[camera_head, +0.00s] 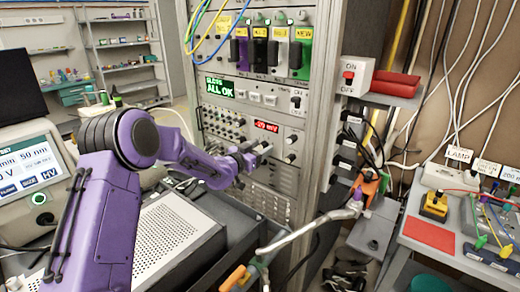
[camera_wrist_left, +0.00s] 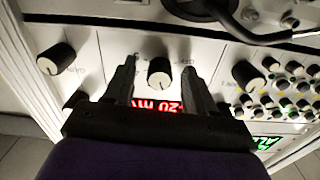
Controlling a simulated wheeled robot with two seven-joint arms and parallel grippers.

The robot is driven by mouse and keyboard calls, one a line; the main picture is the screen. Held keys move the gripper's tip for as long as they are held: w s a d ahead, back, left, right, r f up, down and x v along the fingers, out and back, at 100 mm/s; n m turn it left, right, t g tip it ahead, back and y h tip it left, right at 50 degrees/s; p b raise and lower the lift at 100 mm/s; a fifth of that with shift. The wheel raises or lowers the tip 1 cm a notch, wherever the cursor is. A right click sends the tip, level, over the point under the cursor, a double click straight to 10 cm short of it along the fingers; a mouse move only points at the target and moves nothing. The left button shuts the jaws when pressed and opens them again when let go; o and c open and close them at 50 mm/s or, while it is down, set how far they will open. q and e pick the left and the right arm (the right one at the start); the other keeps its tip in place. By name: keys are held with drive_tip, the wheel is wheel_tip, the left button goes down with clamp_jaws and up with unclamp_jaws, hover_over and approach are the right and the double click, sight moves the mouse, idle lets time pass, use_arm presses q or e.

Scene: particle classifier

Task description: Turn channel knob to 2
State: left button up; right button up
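My left gripper (camera_head: 255,152) reaches in from the left in front of the rack panel. In the left wrist view the gripper (camera_wrist_left: 159,70) is open, with one finger on each side of a black knob with a pale cap (camera_wrist_left: 160,72). Gaps show between the knob and both fingers. The lettering around this knob is too small to read, so I cannot tell its setting or confirm that it is the channel knob. A red mV display (camera_wrist_left: 157,105) is partly hidden behind the fingers. My right gripper is not in view.
Other black knobs stand left (camera_wrist_left: 55,58) and right (camera_wrist_left: 248,75) of the fingers. A green status screen (camera_head: 219,88) is above on the rack. An orange-ended metal bar (camera_head: 310,228) crosses in front, and a cluttered bench (camera_head: 430,235) stands at right.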

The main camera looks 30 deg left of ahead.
use_arm(q)
drive_tip(key=shift+s, duration=0.4)
drive_tip(key=s+a+b, duration=0.1)
drive_tip(key=s+b, duration=0.1)
drive_tip(key=s, duration=0.7)
drive_tip(key=shift+s+b, duration=0.3)
drive_tip(key=shift+s, duration=0.05)
